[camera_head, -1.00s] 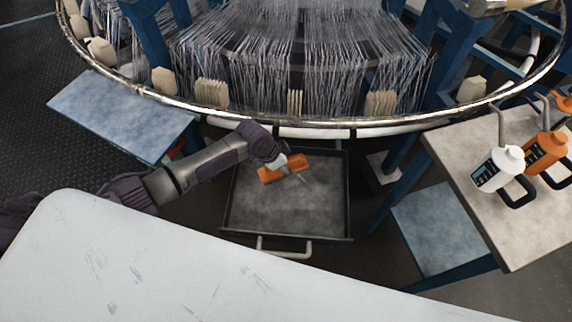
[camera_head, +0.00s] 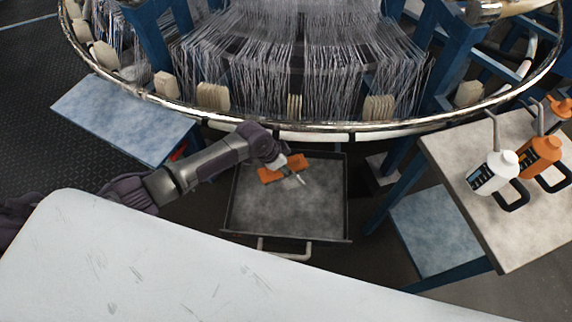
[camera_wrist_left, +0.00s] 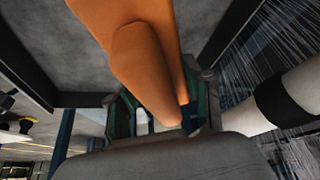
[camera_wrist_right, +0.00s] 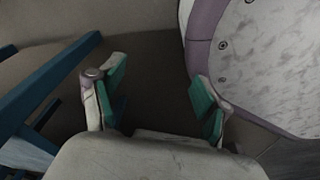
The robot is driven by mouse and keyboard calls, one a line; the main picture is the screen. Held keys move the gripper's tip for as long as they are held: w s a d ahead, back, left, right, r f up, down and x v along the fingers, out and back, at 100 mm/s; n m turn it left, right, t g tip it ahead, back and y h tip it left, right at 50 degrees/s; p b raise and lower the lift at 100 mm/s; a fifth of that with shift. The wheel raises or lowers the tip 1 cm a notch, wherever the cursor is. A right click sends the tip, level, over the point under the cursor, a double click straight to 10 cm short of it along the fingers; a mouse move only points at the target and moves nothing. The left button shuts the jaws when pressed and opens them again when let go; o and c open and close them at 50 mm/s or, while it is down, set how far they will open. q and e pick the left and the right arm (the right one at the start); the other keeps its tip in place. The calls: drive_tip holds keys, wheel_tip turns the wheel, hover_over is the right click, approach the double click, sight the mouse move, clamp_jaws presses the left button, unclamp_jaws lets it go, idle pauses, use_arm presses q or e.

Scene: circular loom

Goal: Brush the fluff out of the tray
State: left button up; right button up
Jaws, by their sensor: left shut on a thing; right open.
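The tray (camera_head: 300,212) is a dark, shallow drawer-like pan below the loom's ring, with a grey floor and a pale handle at its front. Its grey floor looks evenly mottled, and I cannot make out separate fluff. My left gripper (camera_head: 290,172) is shut on an orange brush (camera_head: 271,175) over the back part of the tray. The brush's orange handle (camera_wrist_left: 145,65) fills the middle of the left wrist view; its bristles are hidden there. I cannot tell whether it touches the tray floor. My right gripper (camera_wrist_right: 155,95) is open and empty, seen only in its wrist view.
The loom's metal ring (camera_head: 330,132) with hanging threads passes just above the tray's back edge. A side table (camera_head: 500,225) at right holds a white bottle (camera_head: 494,172) and an orange bottle (camera_head: 540,155). A blue-grey platform (camera_head: 125,115) lies at left.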

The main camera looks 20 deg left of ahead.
use_arm(q)
drive_tip(key=shift+r+p, duration=0.9)
use_arm(e)
drive_tip(key=s+d+f, duration=0.1)
drive_tip(key=s+f, duration=0.2)
drive_tip(key=s, duration=0.3)
drive_tip(key=shift+s+g, duration=0.15)
drive_tip(key=shift+g, duration=0.15)
use_arm(q)
drive_tip(key=shift+r, duration=0.15)
use_arm(e)
drive_tip(key=shift+d+r, duration=0.1)
drive_tip(key=shift+r, duration=0.05)
